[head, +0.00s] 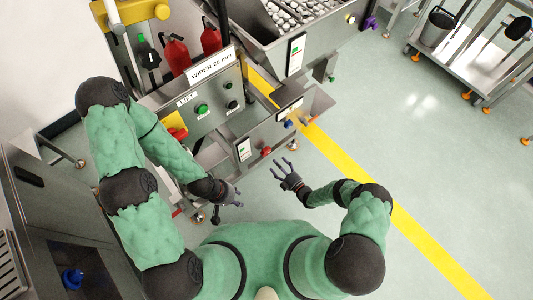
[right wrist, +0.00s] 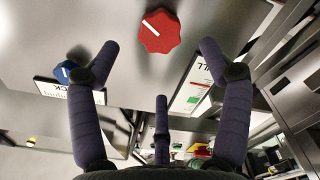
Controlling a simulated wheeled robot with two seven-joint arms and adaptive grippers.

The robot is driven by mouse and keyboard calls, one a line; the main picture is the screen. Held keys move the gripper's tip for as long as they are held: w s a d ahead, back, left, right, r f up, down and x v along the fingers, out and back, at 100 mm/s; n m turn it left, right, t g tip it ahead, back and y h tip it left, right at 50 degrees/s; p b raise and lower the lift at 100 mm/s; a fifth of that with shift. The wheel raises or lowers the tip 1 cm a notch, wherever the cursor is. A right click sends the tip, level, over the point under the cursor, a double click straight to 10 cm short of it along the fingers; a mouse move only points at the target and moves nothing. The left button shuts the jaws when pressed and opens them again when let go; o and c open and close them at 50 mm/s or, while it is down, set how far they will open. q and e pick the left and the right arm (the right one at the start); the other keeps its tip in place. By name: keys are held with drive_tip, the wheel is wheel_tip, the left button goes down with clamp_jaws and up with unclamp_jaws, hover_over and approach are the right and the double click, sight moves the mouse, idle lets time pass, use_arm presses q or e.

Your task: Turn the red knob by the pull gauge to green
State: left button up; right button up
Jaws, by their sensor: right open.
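The red knob (right wrist: 160,32) has a lobed rim and a white pointer line, tilted toward the upper left in the right wrist view. It sits on a grey metal panel. The pull gauge (right wrist: 193,85), a white plate with green and red marks, is beside it; in the head view the gauge (head: 243,149) is left of the red knob (head: 266,150). My right gripper (head: 280,168) is open and empty, just short of the red knob, with its fingers (right wrist: 155,75) spread below it in the wrist view. My left gripper (head: 238,197) looks open and empty, left of the right one.
A blue knob (right wrist: 65,72) with a lock label is on the same machine. Green (head: 201,109) and black (head: 233,104) knobs are on the lift panel above.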

sight(267, 153)
drive_tip(key=b+x, duration=0.2)
drive_tip(key=x, duration=0.7)
drive_tip(key=shift+s, duration=0.1)
drive_tip(key=c, duration=1.2)
